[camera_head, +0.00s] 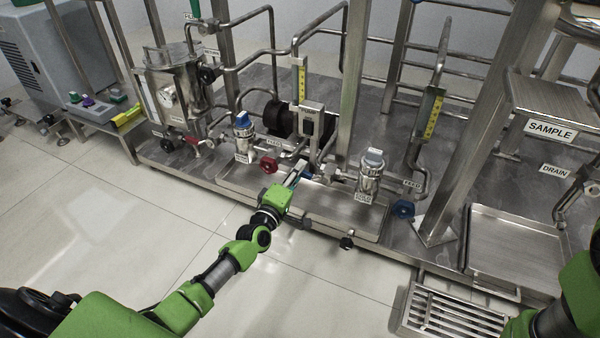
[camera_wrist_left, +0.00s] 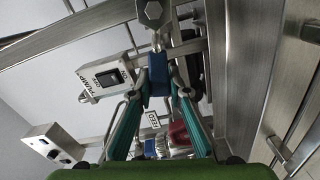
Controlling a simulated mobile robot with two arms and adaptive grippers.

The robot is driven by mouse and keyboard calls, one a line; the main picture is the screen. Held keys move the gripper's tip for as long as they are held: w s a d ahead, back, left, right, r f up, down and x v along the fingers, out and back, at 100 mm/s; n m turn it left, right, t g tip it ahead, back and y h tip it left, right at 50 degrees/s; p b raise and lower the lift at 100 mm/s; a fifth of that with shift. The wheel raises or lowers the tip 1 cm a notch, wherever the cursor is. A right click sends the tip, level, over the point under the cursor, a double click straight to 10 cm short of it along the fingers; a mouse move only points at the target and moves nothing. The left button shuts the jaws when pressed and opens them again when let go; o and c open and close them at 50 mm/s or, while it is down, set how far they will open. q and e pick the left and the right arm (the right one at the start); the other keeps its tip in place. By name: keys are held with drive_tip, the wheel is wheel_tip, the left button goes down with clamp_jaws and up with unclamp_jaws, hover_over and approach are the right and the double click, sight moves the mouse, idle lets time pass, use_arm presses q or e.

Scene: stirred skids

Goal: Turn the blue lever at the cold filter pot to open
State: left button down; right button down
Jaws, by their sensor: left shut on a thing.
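The pot with the grey-blue top (camera_head: 370,178) stands on the skid right of my left gripper; the label on its front appears to read COLD. A blue lever (camera_wrist_left: 158,74) sits between the fingertips in the left wrist view, under a steel fitting. My left gripper (camera_head: 298,173) is shut on this lever, one teal finger on each side; it also shows in the wrist view (camera_wrist_left: 159,88). In the head view the fingers largely hide the lever. My right arm shows at the lower right corner, but its gripper is out of view.
A bright-blue-capped pot (camera_head: 243,138) and a red handwheel (camera_head: 268,164) are left of the gripper. A blue handwheel (camera_head: 403,209) is to the right. A pump switch box (camera_wrist_left: 108,78) is close by. A steel upright (camera_head: 352,80) rises behind. The floor in front is clear.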

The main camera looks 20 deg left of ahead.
use_arm(q)
drive_tip(key=shift+f+n, duration=0.4)
idle(0.3)
drive_tip(key=c, duration=1.9)
unclamp_jaws()
drive_tip(key=s, duration=1.2)
drive_tip(key=shift+a, duration=0.25)
